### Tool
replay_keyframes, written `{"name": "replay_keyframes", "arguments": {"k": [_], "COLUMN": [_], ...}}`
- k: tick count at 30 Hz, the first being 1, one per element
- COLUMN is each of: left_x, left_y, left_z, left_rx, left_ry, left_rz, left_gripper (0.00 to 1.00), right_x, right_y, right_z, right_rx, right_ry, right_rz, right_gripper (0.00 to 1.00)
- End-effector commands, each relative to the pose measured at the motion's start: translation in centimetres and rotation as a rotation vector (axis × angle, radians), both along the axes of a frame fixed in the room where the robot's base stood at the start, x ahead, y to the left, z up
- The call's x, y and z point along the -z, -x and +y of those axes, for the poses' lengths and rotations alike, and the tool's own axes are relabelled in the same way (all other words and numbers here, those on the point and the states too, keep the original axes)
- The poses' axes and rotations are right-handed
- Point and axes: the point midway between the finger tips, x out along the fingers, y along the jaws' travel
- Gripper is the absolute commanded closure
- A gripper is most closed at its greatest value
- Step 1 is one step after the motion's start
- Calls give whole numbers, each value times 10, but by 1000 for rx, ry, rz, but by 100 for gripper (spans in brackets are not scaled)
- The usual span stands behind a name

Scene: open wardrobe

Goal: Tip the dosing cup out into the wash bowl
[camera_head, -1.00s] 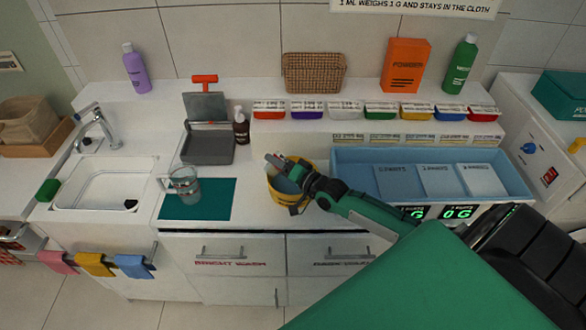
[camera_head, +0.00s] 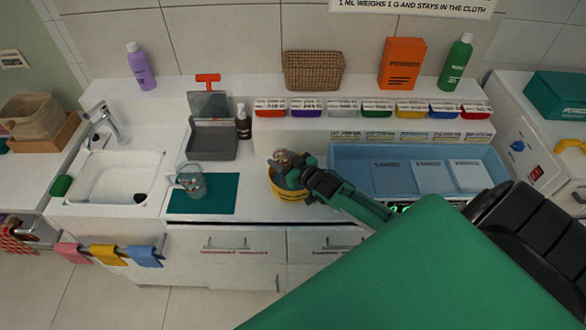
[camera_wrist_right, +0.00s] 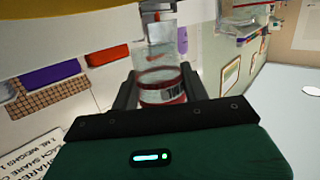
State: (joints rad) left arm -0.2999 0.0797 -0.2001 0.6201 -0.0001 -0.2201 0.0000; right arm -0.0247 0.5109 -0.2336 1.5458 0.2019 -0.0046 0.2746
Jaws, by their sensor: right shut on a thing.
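My right gripper (camera_head: 284,158) is over the yellow wash bowl (camera_head: 292,195), close above its rim. In the right wrist view my right gripper (camera_wrist_right: 158,88) is shut on a small clear dosing cup (camera_wrist_right: 160,84) with red bands and dark print. The wrist view is turned over, with the wall sign low at the left, so the cup looks tipped. A yellow edge (camera_wrist_right: 60,8) at its upper left looks like the bowl. The bowl's inside is mostly hidden by my gripper, and I cannot tell what is in the cup. My left gripper is not in view.
A clear jug (camera_head: 191,182) stands on a teal mat (camera_head: 215,200) left of the bowl. A blue tray (camera_head: 350,178) lies to the right. A grey dustpan-like tray (camera_head: 210,145) and a brown pump bottle (camera_head: 243,125) stand behind. The sink (camera_head: 110,178) is at the left.

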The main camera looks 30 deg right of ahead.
Motion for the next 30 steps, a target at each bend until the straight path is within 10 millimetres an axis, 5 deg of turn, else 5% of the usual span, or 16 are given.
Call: {"name": "replay_keyframes", "arguments": {"k": [17,30], "left_x": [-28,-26], "left_y": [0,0], "left_z": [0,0], "left_rx": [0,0], "left_ry": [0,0], "left_rz": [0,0], "left_gripper": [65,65], "right_x": [-32,-30], "right_y": [0,0], "right_z": [0,0], "right_rx": [-1,0], "right_ry": [-7,-7], "right_rz": [-1,-1], "right_gripper": [78,78]}}
